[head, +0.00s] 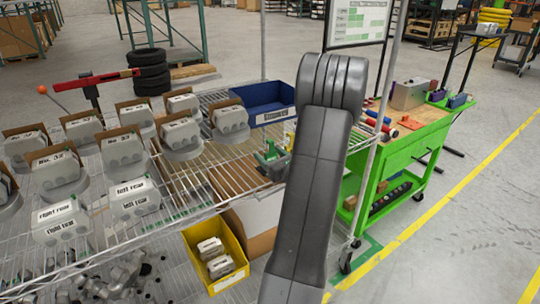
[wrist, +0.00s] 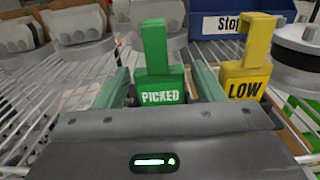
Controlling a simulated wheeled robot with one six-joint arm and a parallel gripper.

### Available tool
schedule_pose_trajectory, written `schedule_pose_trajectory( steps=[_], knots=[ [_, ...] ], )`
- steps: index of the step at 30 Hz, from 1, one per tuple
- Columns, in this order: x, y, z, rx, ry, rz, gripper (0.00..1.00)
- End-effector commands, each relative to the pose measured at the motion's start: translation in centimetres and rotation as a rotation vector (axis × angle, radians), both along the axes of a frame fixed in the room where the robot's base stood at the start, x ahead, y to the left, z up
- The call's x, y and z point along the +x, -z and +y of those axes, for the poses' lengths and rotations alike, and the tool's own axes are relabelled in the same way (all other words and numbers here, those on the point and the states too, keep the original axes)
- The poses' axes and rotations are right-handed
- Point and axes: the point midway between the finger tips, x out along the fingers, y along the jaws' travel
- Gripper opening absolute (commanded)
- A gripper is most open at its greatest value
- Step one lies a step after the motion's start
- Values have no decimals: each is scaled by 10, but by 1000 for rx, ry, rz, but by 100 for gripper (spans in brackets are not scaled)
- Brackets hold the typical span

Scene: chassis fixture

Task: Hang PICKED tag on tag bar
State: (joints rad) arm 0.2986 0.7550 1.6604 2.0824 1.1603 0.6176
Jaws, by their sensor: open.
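The green PICKED tag (wrist: 160,90) stands upright in the wrist view, with a hooked upper part and white lettering. My gripper (wrist: 160,84) is open, with one green finger on each side of the tag's lower body. Gaps show between the fingers and the tag; I cannot tell if either touches. A yellow LOW tag (wrist: 245,82) stands just right of the right finger. In the head view, small green shapes (head: 270,158) show beside my arm, too small to tell tag from finger. I cannot make out the tag bar for certain.
A blue bin (head: 266,100) stands behind on the wire rack (head: 180,205). Several grey labelled castings (head: 130,197) fill the rack's left. A yellow bin (head: 216,262) sits lower. A red bar (head: 95,82) rises at the rack's back left. A green cart (head: 400,155) stands right.

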Motion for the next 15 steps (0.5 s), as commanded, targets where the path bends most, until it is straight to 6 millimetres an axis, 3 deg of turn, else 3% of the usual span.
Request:
schedule_pose_trajectory(
  steps=[4,10,15],
  knots=[
    [0,0,0,0,0,0,62],
    [0,0,0,0,0,0,25],
    [0,-1,0,0,0,0,25]
  ],
)
